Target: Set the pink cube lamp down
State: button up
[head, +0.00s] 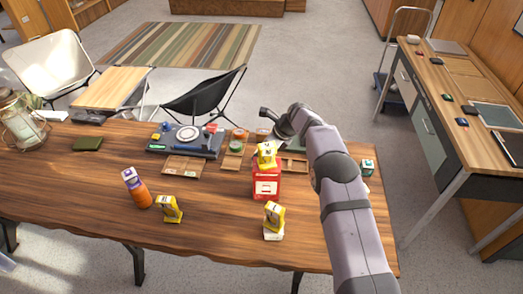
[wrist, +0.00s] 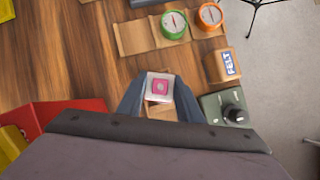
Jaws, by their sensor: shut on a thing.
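The pink cube lamp (wrist: 160,86) shows in the wrist view as a small white block with a pink face. My gripper (wrist: 159,99) is shut on it, with a dark finger on each side. A tan piece (wrist: 161,112) shows just below the lamp between the fingers; I cannot tell whether they touch. In the head view my arm reaches over the wooden table from the right. The gripper's fingertips and the lamp cannot be made out there.
A red box (head: 266,187) with a yellow pack (head: 266,155) on top stands close by. A green dial (wrist: 174,24), an orange dial (wrist: 209,15), a FELT box (wrist: 225,65) and a grey-green knobbed box (wrist: 226,108) surround the gripper. The table's left front (head: 70,190) is clear.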

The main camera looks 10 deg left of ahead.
jog(key=shift+f, duration=0.1)
jog(key=o, duration=1.2)
jog(key=shift+r, duration=0.2)
jog(key=b+v, duration=0.2)
jog(key=v, duration=1)
jog(key=shift+s+f, duration=0.1)
jog(key=s+d+f+n+h, duration=0.1)
jog(key=s+d+n, duration=0.5)
jog(key=s, duration=0.6)
jog(key=s+d+f+n+g+h+p, duration=0.1)
jog(key=s+d+n+h, duration=0.1)
jog(key=s+d+n, duration=0.5)
jog(key=s+d+f+n+g+h, duration=0.1)
jog(key=s+d+n, duration=0.6)
jog(key=s, duration=1.1)
jog(key=shift+s+f+n+h, duration=0.15)
jog(key=shift+n+h, duration=0.25)
jog(key=shift+n, duration=0.25)
jog(key=shift+w+f+n+h, duration=0.15)
jog(key=shift+n+h, duration=0.25)
jog(key=shift+n, duration=0.25)
